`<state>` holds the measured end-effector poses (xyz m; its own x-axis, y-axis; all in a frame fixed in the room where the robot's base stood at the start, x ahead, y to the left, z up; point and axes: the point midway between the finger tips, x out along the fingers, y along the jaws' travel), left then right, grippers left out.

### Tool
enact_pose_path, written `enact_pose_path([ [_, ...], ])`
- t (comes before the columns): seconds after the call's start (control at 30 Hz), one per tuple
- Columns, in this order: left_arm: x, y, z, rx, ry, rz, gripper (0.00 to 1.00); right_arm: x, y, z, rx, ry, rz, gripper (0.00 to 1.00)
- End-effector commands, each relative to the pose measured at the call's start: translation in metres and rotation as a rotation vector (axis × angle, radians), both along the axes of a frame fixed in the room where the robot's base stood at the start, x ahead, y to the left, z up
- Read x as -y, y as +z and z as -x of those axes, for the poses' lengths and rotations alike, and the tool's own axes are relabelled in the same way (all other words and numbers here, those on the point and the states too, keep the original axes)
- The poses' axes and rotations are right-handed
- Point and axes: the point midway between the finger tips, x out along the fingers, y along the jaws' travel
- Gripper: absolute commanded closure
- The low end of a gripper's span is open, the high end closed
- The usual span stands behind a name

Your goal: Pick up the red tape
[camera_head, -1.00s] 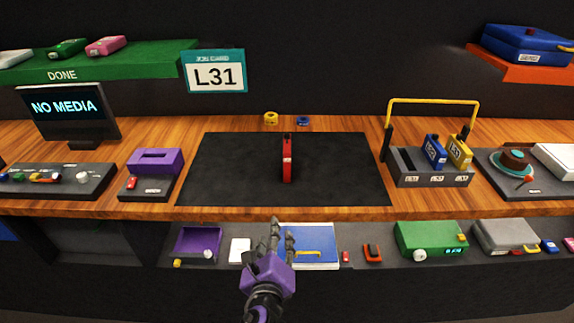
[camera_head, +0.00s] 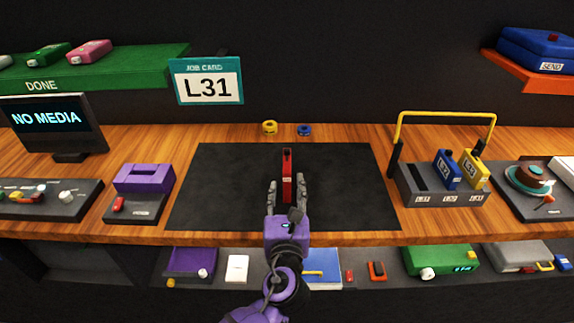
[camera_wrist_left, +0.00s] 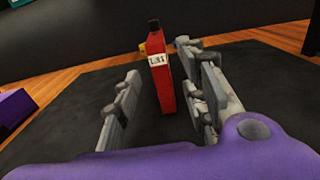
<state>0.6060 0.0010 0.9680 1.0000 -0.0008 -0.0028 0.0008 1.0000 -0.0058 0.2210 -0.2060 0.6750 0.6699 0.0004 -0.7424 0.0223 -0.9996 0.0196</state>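The red tape (camera_head: 287,168) stands upright on the black mat (camera_head: 222,190), near its middle. It is a narrow red cartridge with a black top and a white label reading L31, which shows in the left wrist view (camera_wrist_left: 162,75). My left gripper (camera_head: 287,187) is open at the near side of the tape. In the left wrist view its two grey fingers (camera_wrist_left: 160,85) lie left and right of the tape, with gaps on both sides. Whether the fingertips reach past the tape's near edge is hard to tell. My right gripper is not in view.
A rack (camera_head: 445,203) with a yellow handle holds a blue and a yellow tape to the right. A purple device (camera_head: 143,180) stands left of the mat. Yellow (camera_head: 269,127) and blue (camera_head: 304,130) rolls sit behind it. The mat around the tape is clear.

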Motion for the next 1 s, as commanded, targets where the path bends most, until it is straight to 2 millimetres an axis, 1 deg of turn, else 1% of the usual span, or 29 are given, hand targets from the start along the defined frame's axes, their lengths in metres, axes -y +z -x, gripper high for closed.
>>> enact_pose_path([
  [0.07, 0.0, 0.0, -0.003, 0.0, 0.001, -0.007, 0.61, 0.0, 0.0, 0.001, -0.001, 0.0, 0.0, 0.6],
  [0.17, 0.0, 0.0, -0.013, 0.002, 0.001, -0.009, 0.61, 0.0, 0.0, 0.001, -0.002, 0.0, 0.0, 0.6],
  [0.37, 0.0, 0.002, -0.036, 0.001, 0.002, -0.007, 0.61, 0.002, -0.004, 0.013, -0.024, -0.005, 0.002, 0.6],
  [0.43, 0.001, 0.005, -0.046, 0.002, 0.001, -0.006, 0.61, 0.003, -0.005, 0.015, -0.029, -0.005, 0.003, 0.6],
  [0.5, 0.001, 0.007, -0.058, 0.003, 0.001, -0.006, 0.61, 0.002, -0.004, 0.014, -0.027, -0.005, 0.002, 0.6],
  [0.63, 0.001, 0.005, -0.073, 0.001, 0.001, -0.006, 0.61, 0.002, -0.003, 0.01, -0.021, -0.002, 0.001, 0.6],
  [0.73, 0.001, 0.004, -0.078, -0.001, 0.001, -0.006, 0.61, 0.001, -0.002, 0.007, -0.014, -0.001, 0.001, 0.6],
  [0.93, 0.001, 0.004, -0.078, 0.0, 0.001, -0.006, 0.61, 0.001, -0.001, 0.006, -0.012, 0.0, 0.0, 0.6],
  [0.97, 0.001, 0.004, -0.078, 0.0, 0.001, -0.006, 0.64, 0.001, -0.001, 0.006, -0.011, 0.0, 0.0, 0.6],
  [1.0, 0.001, 0.004, -0.078, 0.0, 0.001, -0.006, 0.69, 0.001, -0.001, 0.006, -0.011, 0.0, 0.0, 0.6],
])
